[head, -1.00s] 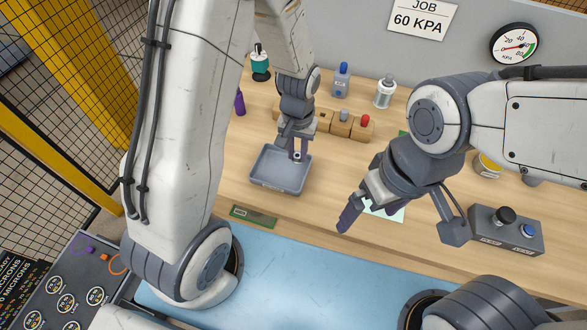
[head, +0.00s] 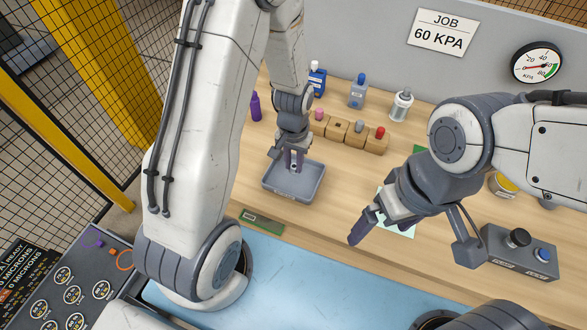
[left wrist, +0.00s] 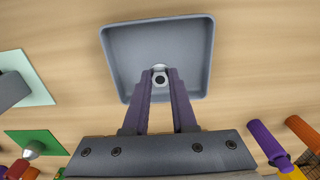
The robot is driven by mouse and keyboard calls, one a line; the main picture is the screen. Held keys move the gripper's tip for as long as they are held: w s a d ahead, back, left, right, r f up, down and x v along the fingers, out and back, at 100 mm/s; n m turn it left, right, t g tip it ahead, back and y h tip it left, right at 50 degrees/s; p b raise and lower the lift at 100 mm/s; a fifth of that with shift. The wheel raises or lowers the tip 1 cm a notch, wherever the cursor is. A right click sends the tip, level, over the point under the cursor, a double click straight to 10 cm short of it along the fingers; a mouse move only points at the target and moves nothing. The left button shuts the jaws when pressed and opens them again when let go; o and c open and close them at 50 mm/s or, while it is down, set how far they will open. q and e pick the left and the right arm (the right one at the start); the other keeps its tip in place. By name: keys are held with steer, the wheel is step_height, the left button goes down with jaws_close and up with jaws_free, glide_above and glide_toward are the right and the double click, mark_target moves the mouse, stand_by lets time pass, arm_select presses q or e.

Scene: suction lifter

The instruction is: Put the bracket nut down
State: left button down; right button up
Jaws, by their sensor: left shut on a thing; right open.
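My left gripper (head: 293,161) is shut on the bracket nut (left wrist: 160,79), a small light metal piece with a dark hole, held between its purple fingertips. The grip shows clearly in the left wrist view (left wrist: 160,72). The nut is over the grey tray (head: 271,187), inside its rim as seen from the wrist; I cannot tell whether it touches the tray floor. The tray also shows in the left wrist view (left wrist: 120,55) and looks otherwise empty. My right gripper (head: 408,245) is open and empty, above the front right of the bench.
A wooden block (head: 336,131) with coloured pieces stands behind the tray. Bottles (head: 357,92) line the back. A control box (head: 520,252) with knobs is at right. A green card (head: 262,221) lies in front of the tray. Bare wood lies right of the tray.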

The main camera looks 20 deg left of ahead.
mark_target(294, 179)
arm_select(q)
steer(key=shift+f+p, duration=0.35)
steer(key=shift+f, duration=1.55)
steer(key=shift+f, duration=0.15)
steer(key=c, duration=0.7)
jaws_free()
step_height(294, 179, up, 12)
steer(key=b, duration=0.1)
steer(key=s+d+r+m, duration=0.2)
steer(key=s+d+r, duration=0.1)
steer(key=s, duration=0.3)
steer(key=s+d+r+m, duration=0.2)
steer(key=s+d+r, duration=0.1)
steer(key=s+d, duration=0.2)
steer(key=s+d+r+m+h, duration=0.1)
steer(key=s+d+r+m, duration=0.2)
steer(key=s, duration=0.5)
steer(key=shift+d+r, duration=0.6)
steer(key=shift+d, duration=0.1)
